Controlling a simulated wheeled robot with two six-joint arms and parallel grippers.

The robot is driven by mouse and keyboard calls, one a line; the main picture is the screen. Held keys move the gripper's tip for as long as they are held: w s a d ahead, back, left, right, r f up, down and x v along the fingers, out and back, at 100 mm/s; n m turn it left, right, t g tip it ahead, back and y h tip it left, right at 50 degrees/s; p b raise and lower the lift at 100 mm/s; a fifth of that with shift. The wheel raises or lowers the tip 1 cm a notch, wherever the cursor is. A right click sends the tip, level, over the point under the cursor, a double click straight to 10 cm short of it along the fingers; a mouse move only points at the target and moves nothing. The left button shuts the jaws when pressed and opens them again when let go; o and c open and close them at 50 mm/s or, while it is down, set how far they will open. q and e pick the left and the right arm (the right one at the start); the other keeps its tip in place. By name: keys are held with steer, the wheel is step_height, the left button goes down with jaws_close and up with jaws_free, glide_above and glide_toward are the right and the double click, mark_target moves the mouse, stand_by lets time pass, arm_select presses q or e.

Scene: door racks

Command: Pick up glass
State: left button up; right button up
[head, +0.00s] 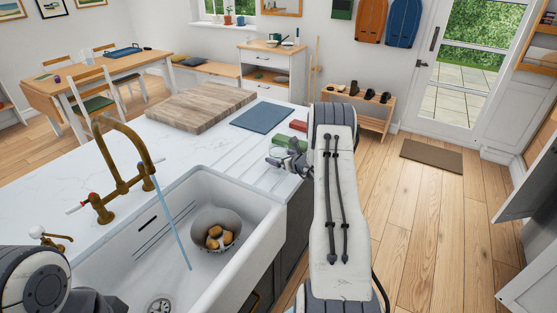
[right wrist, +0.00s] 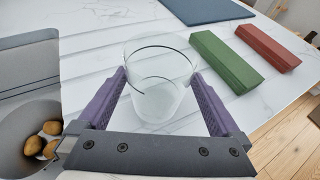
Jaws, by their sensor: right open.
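A clear, empty glass (right wrist: 158,92) stands upright on the white worktop in the right wrist view. My right gripper (right wrist: 157,76) is open, with one purple finger on each side of the glass. I cannot tell whether either finger touches it. In the head view my right gripper (head: 284,158) is over the worktop's ridged area beside the sink, partly behind my right arm. The glass is too small and covered there to make out clearly. My left arm shows at the lower left, but its gripper is out of frame.
Just beyond the glass lie a green block (right wrist: 227,62), a red block (right wrist: 268,47) and a blue mat (head: 262,119). A wooden board (head: 200,107) lies further left. The sink (head: 258,215) holds a colander (head: 211,220) of potatoes. A brass tap (head: 118,180) runs water.

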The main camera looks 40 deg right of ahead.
steer(key=p+x, duration=0.1)
steer(key=x, duration=0.2)
steer(key=shift+w+a+r, duration=0.1)
steer(key=shift+w+a, duration=0.05)
steer(key=shift+w+f, duration=0.25)
steer(key=shift+w, duration=0.1)
steer(key=c, duration=1.2)
steer(key=shift+c, duration=0.8)
steer(key=shift+r, duration=0.2)
